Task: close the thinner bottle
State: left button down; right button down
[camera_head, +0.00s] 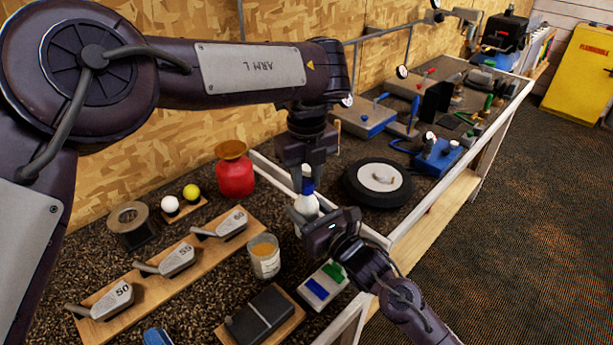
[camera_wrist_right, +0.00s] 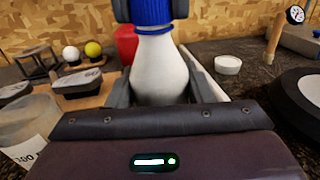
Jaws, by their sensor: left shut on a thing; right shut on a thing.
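The thinner bottle (camera_head: 306,204) is white and stands upright near the bench's front edge; it fills the middle of the right wrist view (camera_wrist_right: 160,72). A blue ribbed cap (camera_wrist_right: 152,14) sits at its top, touching the neck as far as I can see. Whether it is fully tightened I cannot tell. My left gripper (camera_head: 307,172) points down from above, its fingers shut on either side of the cap. My right gripper (camera_head: 313,222) is shut around the bottle's body from the front, and its fingers (camera_wrist_right: 160,92) hide the lower part.
A red container (camera_head: 236,176) stands at the back. A black wheel (camera_head: 378,184) lies right of the bottle. A clear cup (camera_head: 264,258), a wooden rack of club heads (camera_head: 150,277) and a dark block (camera_head: 262,313) lie left and in front. A small white dish (camera_wrist_right: 228,64) is behind.

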pick_arm(q)
jog(key=m, duration=0.8)
jog(key=c, duration=1.1)
grip_release()
jog(key=shift+o, duration=0.2)
notch_tip(320, 180, up, 8)
jog(key=shift+f, duration=0.2)
pick_arm(e)
jog(key=c, duration=0.6)
grip_release()
